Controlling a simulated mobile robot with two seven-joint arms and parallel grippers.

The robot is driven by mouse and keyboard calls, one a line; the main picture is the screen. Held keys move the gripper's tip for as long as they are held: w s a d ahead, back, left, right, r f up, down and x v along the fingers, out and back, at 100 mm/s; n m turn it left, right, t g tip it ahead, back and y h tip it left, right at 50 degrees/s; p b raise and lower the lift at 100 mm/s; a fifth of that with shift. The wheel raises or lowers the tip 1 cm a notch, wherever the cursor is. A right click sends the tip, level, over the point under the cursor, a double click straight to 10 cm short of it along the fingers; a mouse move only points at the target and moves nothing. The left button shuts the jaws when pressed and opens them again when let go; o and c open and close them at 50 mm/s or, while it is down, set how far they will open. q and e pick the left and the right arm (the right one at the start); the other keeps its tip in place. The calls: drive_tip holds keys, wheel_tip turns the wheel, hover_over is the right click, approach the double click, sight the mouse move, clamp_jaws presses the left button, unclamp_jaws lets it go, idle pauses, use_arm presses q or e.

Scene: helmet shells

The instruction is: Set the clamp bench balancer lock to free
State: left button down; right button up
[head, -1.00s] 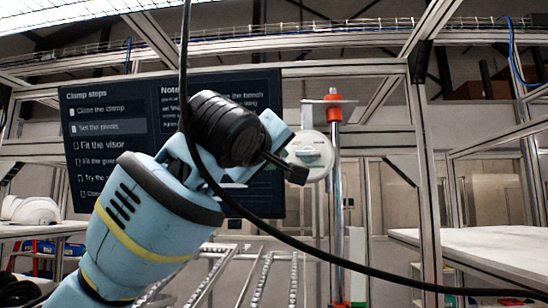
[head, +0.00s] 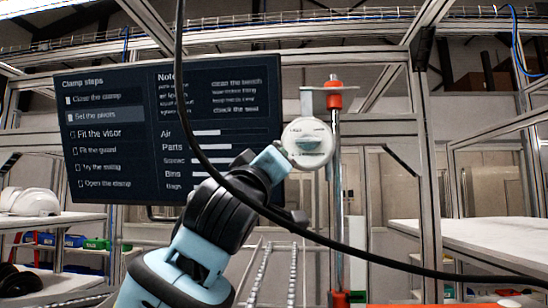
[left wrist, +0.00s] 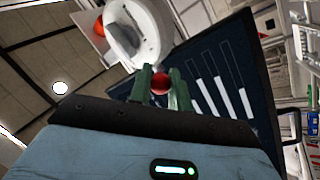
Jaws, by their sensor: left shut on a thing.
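The balancer is a round white housing (head: 307,143) with a greenish band across its face, hanging beside a metal post. In the left wrist view the white housing (left wrist: 138,35) is just beyond my fingers. My left gripper (left wrist: 161,76) is shut on a small red ball knob (left wrist: 160,85), which sits between its two green fingers. In the head view my left arm reaches up from the bottom to the housing's lower left, and the fingertips are hard to make out. How the knob joins the housing, and any lock marking, cannot be read. My right gripper is not in view.
An upright post (head: 338,200) with an orange collar (head: 334,97) stands just right of the housing. A dark screen (head: 115,135) listing clamp steps is behind. A black cable (head: 300,229) crosses in front. A white table (head: 480,242) is at right; a white helmet shell (head: 30,202) is at left.

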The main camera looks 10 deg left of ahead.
use_arm(q)
drive_tip(key=shift+w+f+m+t+h, duration=0.3)
drive_tip(key=shift+w+f+t+h, duration=0.1)
drive_tip(key=shift+f+t, duration=0.1)
drive_tip(key=shift+b, duration=0.3)
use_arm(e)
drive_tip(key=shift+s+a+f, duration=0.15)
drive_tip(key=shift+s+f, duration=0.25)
use_arm(q)
drive_tip(key=shift+r+t, duration=0.1)
drive_tip(key=shift+t, duration=0.2)
drive_tip(key=c, duration=1.3)
unclamp_jaws()
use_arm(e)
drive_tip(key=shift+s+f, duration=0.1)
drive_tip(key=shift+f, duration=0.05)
use_arm(q)
drive_tip(key=shift+s, duration=0.1)
drive_tip(key=shift+s+a+f, duration=0.1)
drive_tip(key=shift+s+f, duration=0.3)
drive_tip(key=shift+f, duration=0.05)
drive_tip(key=v, duration=0.6)
drive_tip(key=shift+s+b, duration=0.3)
drive_tip(key=shift+b, duration=0.15)
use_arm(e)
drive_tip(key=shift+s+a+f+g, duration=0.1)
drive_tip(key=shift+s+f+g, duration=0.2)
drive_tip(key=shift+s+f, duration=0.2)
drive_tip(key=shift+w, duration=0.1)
